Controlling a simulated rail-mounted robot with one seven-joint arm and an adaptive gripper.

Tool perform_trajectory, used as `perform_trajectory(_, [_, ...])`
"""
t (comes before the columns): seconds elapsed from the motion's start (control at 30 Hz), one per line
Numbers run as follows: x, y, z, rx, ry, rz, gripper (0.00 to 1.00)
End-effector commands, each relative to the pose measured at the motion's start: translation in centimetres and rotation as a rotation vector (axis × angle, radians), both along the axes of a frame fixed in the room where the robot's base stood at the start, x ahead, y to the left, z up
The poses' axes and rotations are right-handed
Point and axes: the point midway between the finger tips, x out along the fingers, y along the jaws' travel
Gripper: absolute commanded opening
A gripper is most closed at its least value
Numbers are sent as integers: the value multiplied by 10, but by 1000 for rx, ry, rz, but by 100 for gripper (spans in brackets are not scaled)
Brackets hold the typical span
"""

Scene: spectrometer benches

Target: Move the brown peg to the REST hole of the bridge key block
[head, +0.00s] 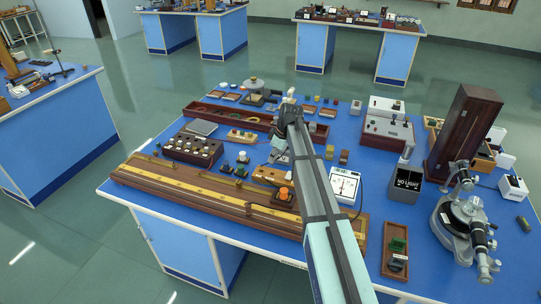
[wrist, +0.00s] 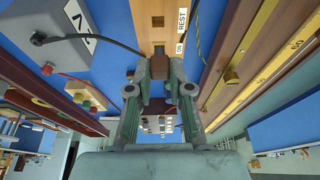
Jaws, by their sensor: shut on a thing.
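The bridge key block (wrist: 146,12) is light wood and shows at the top of the wrist view, with white REST and ON labels along its right side. A dark hole (wrist: 158,20) is beside the REST label. My gripper (wrist: 160,82) is near the ON end of the block, its fingers shut on the brown peg (wrist: 159,65). The peg's lower end is hidden, so I cannot tell whether it is seated or lifted. In the head view my gripper (head: 279,153) is over the middle of the blue bench, largely hidden by my arm.
A long wooden bridge with a yellow scale (head: 200,190) lies along the front edge. A white meter (head: 343,186) stands to the right. In the wrist view, a grey meter box (wrist: 66,22) with a black cable is left of the block.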

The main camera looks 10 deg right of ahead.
Motion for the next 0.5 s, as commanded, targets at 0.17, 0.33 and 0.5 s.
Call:
perform_trajectory(0.17, [0, 0, -5, 0, 1, 0, 0])
perform_trajectory(0.33, [0, 0, -13, 0, 1, 1, 0])
perform_trajectory(0.5, [0, 0, -22, 0, 1, 1, 0])
